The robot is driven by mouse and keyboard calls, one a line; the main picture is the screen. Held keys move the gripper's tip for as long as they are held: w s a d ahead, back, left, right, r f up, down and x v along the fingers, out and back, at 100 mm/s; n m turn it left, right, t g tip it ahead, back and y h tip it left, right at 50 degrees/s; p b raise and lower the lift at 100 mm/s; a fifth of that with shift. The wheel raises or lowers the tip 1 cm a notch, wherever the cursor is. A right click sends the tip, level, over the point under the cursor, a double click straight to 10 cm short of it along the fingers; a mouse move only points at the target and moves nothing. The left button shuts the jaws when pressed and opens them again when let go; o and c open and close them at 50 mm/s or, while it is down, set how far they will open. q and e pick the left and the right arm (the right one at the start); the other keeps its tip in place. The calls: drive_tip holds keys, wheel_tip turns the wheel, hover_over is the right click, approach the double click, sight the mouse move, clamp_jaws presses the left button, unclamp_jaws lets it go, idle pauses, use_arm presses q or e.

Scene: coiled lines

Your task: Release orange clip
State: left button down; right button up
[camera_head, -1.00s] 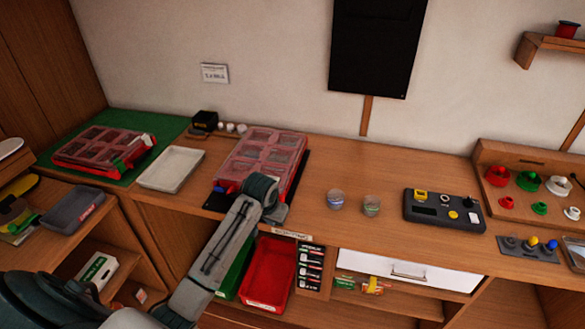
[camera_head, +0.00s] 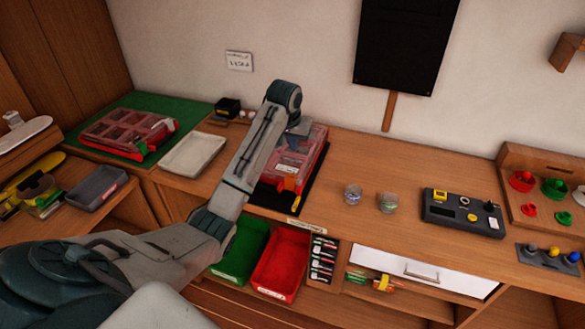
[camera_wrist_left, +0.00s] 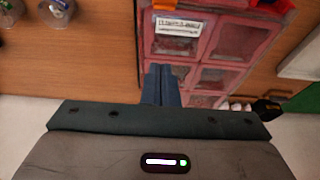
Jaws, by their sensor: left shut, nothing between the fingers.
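A box with a clear pinkish-red lid (camera_head: 310,143) sits on a black mat on the wooden bench, partly hidden by my left arm. An orange clip (camera_head: 297,186) shows at the box's front edge; whether it is fastened is too small to tell. In the left wrist view, the compartmented lid (camera_wrist_left: 236,40) carries a white label, and an orange piece (camera_wrist_left: 271,4) is cut off at the top edge. My left gripper (camera_wrist_left: 161,70) is shut and empty above the lid; in the head view its fingers are mostly hidden by the wrist. My right gripper is not in view.
A similar red box (camera_head: 125,132) lies on a green mat at the left, with a white tray (camera_head: 193,156) beside it. Two small jars (camera_head: 353,195) and a dark control panel (camera_head: 462,213) stand to the right. Green and red bins (camera_head: 281,262) sit below the bench.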

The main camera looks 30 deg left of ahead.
sight(294, 173)
use_arm(q)
drive_tip(key=p+x, duration=0.4)
drive_tip(key=x, duration=0.6)
drive_tip(key=shift+f, duration=0.1)
drive_tip(key=s+p, duration=0.2)
drive_tip(key=s, duration=0.1)
drive_tip(key=shift+d+r, duration=0.2)
drive_tip(key=shift+d, duration=0.15)
drive_tip(key=shift+s+d+p, duration=0.1)
drive_tip(key=shift+s+p, duration=0.4)
drive_tip(key=shift+s, duration=0.05)
drive_tip(key=shift+f, duration=0.1)
drive_tip(key=shift+w, duration=0.1)
drive_tip(key=shift+f, duration=0.1)
